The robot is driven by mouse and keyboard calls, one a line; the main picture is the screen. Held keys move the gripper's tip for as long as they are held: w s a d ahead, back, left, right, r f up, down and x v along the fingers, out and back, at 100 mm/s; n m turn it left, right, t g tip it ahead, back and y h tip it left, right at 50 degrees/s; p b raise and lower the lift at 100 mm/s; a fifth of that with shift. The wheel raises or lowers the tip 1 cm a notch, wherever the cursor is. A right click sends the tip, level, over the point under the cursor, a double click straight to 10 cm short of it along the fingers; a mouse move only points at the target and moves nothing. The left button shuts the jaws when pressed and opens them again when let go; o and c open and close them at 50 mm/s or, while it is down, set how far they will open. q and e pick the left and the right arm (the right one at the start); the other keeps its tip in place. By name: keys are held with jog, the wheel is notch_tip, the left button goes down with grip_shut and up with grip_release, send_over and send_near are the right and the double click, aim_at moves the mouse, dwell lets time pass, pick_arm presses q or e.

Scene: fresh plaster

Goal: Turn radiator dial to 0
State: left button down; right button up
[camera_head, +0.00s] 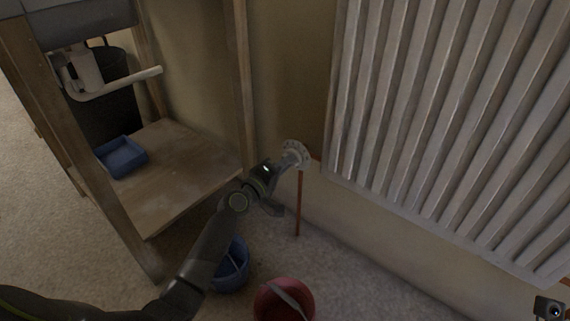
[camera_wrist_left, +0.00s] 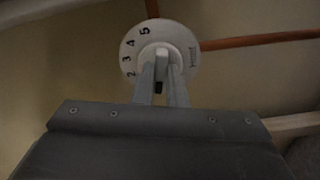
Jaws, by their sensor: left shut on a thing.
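The radiator dial (camera_head: 297,150) is a pale round knob at the lower left corner of the radiator (camera_head: 430,110). In the left wrist view the dial (camera_wrist_left: 185,42) faces me, with dark numbers 2, 3, 4 and 5 along its left and upper rim. My left gripper (camera_head: 285,163) reaches the dial from the lower left. Its two fingers (camera_wrist_left: 161,68) are shut on the dial's raised middle grip. The fingers hide the lower part of the dial, and I cannot see a 0. Only a small part of my right arm shows at the lower right; its fingers are not visible.
A copper pipe (camera_head: 299,205) runs down from the dial to the floor. A blue bucket (camera_head: 232,272) and a red bucket (camera_head: 284,302) stand on the carpet below my left arm. A wooden shelf unit (camera_head: 185,185) with a blue tray (camera_head: 122,157) stands at the left.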

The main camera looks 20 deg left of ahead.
pick_arm(q)
jog(key=c, duration=1.5)
grip_release()
jog(key=shift+o, duration=0.2)
jog(key=p+v, duration=0.1)
jog(key=v, duration=1.6)
jog(key=shift+s+p, duration=0.2)
jog(key=shift+p, duration=0.1)
jog(key=shift+a, duration=0.1)
